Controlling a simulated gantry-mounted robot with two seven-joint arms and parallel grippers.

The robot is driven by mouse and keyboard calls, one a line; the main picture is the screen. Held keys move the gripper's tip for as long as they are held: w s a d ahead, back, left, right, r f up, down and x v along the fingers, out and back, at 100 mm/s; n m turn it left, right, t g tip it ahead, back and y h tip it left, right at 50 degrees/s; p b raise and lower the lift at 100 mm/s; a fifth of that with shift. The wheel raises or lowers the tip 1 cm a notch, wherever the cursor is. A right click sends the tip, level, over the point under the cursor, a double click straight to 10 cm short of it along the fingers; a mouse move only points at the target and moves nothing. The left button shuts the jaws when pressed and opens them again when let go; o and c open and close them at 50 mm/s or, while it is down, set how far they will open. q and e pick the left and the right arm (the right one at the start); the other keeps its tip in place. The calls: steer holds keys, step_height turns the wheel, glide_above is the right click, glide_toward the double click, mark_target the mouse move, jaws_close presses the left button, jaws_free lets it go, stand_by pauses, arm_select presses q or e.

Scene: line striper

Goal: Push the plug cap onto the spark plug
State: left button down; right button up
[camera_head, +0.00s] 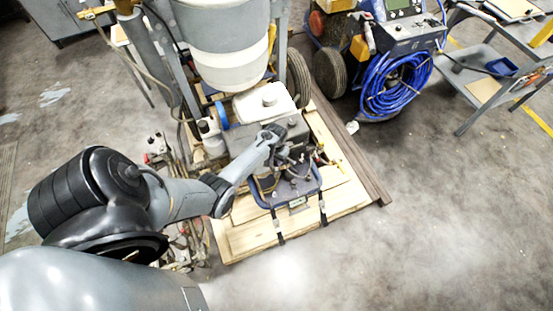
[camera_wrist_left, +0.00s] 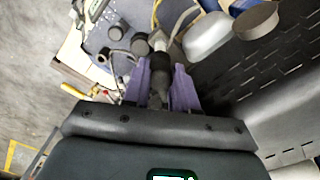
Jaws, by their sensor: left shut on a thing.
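My left arm reaches in from the left in the head view, and its gripper (camera_head: 271,136) is at the engine (camera_head: 292,135) of the line striper. In the left wrist view the purple fingers (camera_wrist_left: 163,72) are shut on the dark plug cap (camera_wrist_left: 159,84), which lies lengthwise between them. A pale metallic piece (camera_wrist_left: 158,41), which looks like the spark plug, is just beyond the cap's far end. I cannot tell whether the cap touches it or sits on it. In the head view the cap and plug are too small to make out. My right gripper is not in view.
The striper stands on a wooden pallet (camera_head: 239,238), with a white hopper (camera_head: 225,45) above the engine. Dark slotted panels (camera_wrist_left: 270,90) stand close to the right of the fingers. A blue hose coil (camera_head: 392,85) and a grey cart (camera_head: 490,65) are at the back right.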

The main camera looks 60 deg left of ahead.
arm_select(q)
steer(key=shift+f, duration=0.35)
stand_by(0.4)
stand_by(0.8)
steer(key=shift+r+p, duration=0.35)
steer(key=shift+p, duration=0.1)
stand_by(0.9)
steer(key=shift+p, duration=0.35)
stand_by(0.5)
steer(key=shift+f, duration=0.15)
stand_by(0.6)
steer(key=shift+f+b, duration=0.2)
steer(key=shift+b, duration=0.1)
steer(key=shift+r+p, duration=0.35)
steer(key=shift+p, duration=0.15)
stand_by(0.4)
